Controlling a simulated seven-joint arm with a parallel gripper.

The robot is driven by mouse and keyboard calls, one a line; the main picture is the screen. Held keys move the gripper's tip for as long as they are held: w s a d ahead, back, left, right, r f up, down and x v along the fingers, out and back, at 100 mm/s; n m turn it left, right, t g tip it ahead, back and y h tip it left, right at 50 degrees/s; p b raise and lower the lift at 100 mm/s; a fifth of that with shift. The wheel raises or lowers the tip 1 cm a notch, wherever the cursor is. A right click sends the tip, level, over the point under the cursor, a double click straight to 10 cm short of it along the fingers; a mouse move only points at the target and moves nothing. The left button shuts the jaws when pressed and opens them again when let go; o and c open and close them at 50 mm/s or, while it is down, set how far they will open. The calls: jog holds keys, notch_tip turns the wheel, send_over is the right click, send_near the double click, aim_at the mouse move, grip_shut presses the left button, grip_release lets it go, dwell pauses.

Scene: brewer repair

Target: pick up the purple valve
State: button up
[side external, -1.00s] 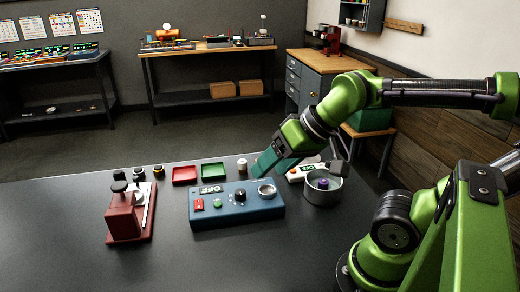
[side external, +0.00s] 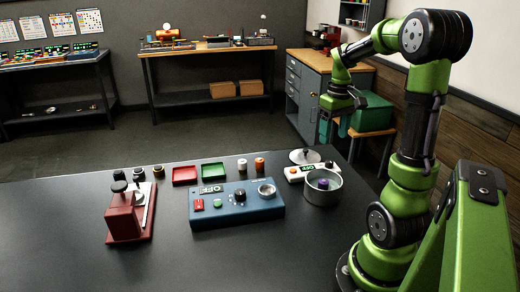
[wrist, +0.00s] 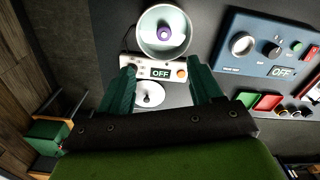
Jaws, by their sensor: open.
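The purple valve (side external: 322,183) sits inside a round grey metal bowl (side external: 338,196) at the right of the dark table. In the wrist view the valve (wrist: 163,32) shows as a purple ring with a pale centre, near the middle of the bowl (wrist: 144,40). My gripper (side external: 338,135) is raised above and behind the bowl, pointing down and empty. In the wrist view its two green fingers (wrist: 157,84) stand wide apart, with the bowl beyond their tips.
A white device with an OFF display (wrist: 160,73) and a round plate (side external: 304,156) lies behind the bowl. A blue control box (side external: 236,212) stands to its left. Red (side external: 184,182) and green (side external: 213,181) trays and a red press (side external: 124,216) are farther left.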

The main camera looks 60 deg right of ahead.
send_over(324, 182)
jog(key=f, duration=1)
jog(key=shift+s+d+f, duration=0.2)
jog(key=shift+s+f, duration=0.05)
jog(key=shift+s, duration=0.05)
jog(key=shift+w+a+f, duration=0.1)
jog(key=shift+w+f, duration=0.1)
jog(key=shift+f, duration=1.2)
jog(key=shift+w+a+f, duration=0.1)
jog(key=shift+w+f, duration=0.05)
jog(key=shift+f, duration=1.2)
jog(key=shift+c, duration=0.2)
jog(key=shift+d, duration=0.1)
grip_shut()
